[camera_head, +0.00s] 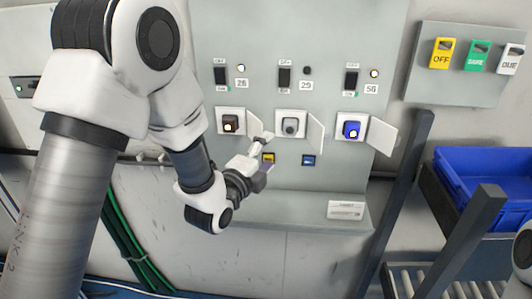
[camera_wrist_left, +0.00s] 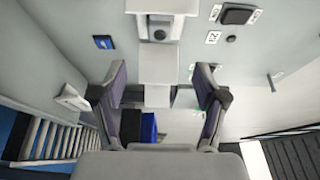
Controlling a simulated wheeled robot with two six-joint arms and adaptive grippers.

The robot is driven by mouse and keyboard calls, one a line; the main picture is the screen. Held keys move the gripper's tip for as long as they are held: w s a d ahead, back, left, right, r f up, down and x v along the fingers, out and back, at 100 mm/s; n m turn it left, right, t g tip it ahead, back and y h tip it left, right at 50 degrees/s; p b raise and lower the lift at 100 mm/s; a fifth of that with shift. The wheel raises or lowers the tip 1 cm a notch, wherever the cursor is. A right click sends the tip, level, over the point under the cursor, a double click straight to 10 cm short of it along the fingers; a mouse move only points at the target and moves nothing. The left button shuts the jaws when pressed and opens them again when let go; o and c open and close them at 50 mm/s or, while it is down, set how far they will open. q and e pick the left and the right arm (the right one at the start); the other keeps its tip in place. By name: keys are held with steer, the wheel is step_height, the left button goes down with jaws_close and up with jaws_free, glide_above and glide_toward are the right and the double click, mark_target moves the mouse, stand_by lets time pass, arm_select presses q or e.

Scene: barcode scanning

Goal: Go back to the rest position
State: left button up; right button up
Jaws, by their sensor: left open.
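My left gripper (camera_head: 262,160) is in front of the grey wall panel (camera_head: 330,25), just below the middle square button box (camera_head: 290,124). In the left wrist view the gripper (camera_wrist_left: 160,92) is open. A white box with a dark round button (camera_wrist_left: 159,34) lies beyond the fingers; pale flat parts show between them, and I cannot tell whether they touch. The left button box (camera_head: 231,122) has a black button, and the right one (camera_head: 352,129) a blue button. Their white covers stand open. Of my right arm only a sliver shows at the right edge; its gripper is out of view.
OFF, SAFE and DUE tags hang on a board (camera_head: 425,85) at right. Dark posts (camera_head: 405,190), a blue crate (camera_head: 480,160) and rollers stand at right. Green cables (camera_head: 130,245) run lower left.

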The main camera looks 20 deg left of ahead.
stand_by(0.4)
arm_select(q)
steer(key=s+a+f+n+g+y, duration=0.15)
steer(key=s+f+g, duration=0.4)
steer(key=f, duration=1.05)
steer(key=s+f+n+g+h, duration=0.1)
steer(key=s+f+n+g, duration=0.15)
steer(key=s+f, duration=0.9)
steer(key=s+f+n+g+y, duration=0.1)
steer(key=s+f+n+g, duration=0.9)
steer(key=s+f+n, duration=0.3)
steer(key=s+n, duration=0.2)
steer(key=s, duration=0.2)
steer(key=shift+s+a+n, duration=0.35)
steer(key=shift+a+n, duration=0.05)
steer(key=shift+w+f, duration=0.1)
